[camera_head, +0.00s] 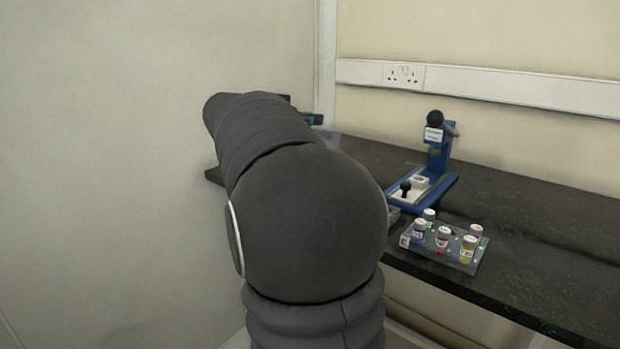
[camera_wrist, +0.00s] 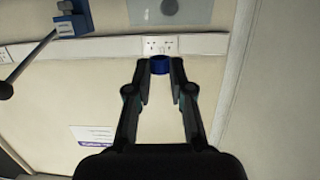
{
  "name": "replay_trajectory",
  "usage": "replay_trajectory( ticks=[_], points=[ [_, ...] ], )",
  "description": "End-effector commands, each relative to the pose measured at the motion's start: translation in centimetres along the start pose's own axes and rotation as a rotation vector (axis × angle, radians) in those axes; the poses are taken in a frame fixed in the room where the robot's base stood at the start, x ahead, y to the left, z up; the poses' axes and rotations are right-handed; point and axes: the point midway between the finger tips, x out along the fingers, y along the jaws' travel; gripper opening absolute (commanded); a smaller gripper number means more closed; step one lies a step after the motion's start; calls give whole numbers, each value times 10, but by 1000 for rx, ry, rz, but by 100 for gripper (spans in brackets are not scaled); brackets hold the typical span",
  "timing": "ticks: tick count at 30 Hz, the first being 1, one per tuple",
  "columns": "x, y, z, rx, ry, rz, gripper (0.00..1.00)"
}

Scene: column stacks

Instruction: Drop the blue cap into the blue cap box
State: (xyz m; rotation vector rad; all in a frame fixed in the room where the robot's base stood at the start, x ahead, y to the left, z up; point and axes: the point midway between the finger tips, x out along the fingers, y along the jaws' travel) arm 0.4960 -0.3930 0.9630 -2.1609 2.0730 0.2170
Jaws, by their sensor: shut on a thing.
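My gripper (camera_wrist: 160,72) shows in the wrist view, its two fingers closed on the blue cap (camera_wrist: 160,64), a short dark blue disc held at the fingertips. In the head view my own arm hides the gripper and the cap. I cannot identify the blue cap box for sure. A pale label (camera_wrist: 93,134) with a purple-blue strip shows left of the fingers in the wrist view, but I cannot tell what it is on. A translucent bin (camera_head: 327,136) shows partly behind my arm in the head view.
The dark bench (camera_head: 530,200) runs along the wall at right. On it stand a blue device (camera_head: 438,155) with a tray and a clear rack (camera_head: 480,263) with several capped vials. A wall socket (camera_head: 403,76) is above. Bench surface right of the device is clear.

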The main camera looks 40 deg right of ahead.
Motion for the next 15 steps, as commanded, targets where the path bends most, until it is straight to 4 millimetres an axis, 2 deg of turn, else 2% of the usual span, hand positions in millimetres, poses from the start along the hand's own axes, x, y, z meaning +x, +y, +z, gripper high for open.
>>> replay_trajectory(
  ticks=[8,15],
  points=[
    [3,0,14,0,0,2,12],
    [7,0,35,1,1,1,12]
  ],
)
